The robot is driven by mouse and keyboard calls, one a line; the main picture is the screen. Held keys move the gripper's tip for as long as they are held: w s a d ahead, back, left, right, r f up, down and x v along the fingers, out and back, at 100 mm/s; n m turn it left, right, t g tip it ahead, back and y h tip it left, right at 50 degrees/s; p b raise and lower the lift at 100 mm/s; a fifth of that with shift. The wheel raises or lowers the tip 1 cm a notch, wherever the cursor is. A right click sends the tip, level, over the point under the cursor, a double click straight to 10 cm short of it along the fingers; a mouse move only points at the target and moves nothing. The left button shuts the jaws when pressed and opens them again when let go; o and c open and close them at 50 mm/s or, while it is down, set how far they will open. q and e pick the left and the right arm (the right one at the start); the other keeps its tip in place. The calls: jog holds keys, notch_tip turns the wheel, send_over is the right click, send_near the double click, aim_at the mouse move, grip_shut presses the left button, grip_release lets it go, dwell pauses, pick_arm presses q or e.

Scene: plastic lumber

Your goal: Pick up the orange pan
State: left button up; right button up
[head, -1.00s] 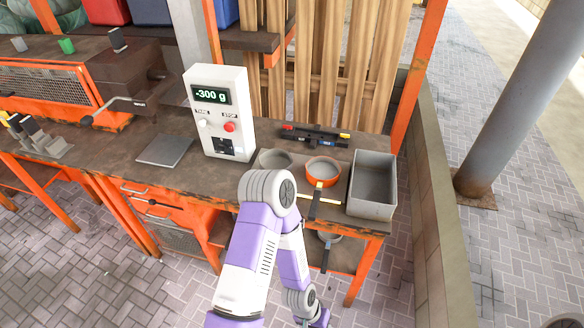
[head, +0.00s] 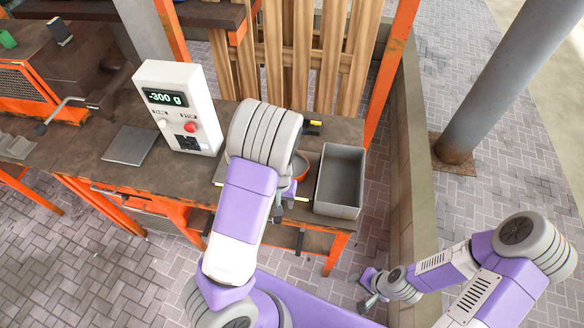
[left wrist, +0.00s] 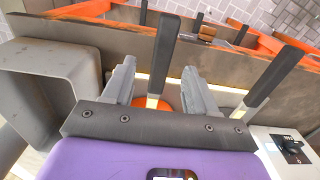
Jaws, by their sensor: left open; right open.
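The orange pan (head: 302,165) is on the workbench beside the grey bin, mostly hidden by my left arm in the head view. In the left wrist view a bit of its orange body (left wrist: 166,104) shows between the fingers. Its black handle (left wrist: 165,48) runs between the two fingers, with a gap on each side. My left gripper (left wrist: 160,68) is open over the handle; it also shows in the head view (head: 288,194), partly hidden. My right gripper (head: 369,286) is open, low at the bottom right, away from the bench.
A grey bin (head: 341,182) stands right of the pan. A second black handle (left wrist: 274,78) lies on the other side of my left gripper. A white scale display (head: 176,108) reads -300 g, with a grey plate (head: 130,145) at its left. Wooden slats (head: 300,60) stand behind.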

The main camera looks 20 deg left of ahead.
pick_arm(q)
jog(key=f, duration=0.4)
jog(key=f+b, duration=0.1)
jog(key=f, duration=0.1)
jog(key=shift+s+a, duration=0.15)
jog(key=shift+s, duration=0.25)
jog(key=shift+w+f, duration=0.1)
jog(key=shift+f, duration=0.35)
grip_shut()
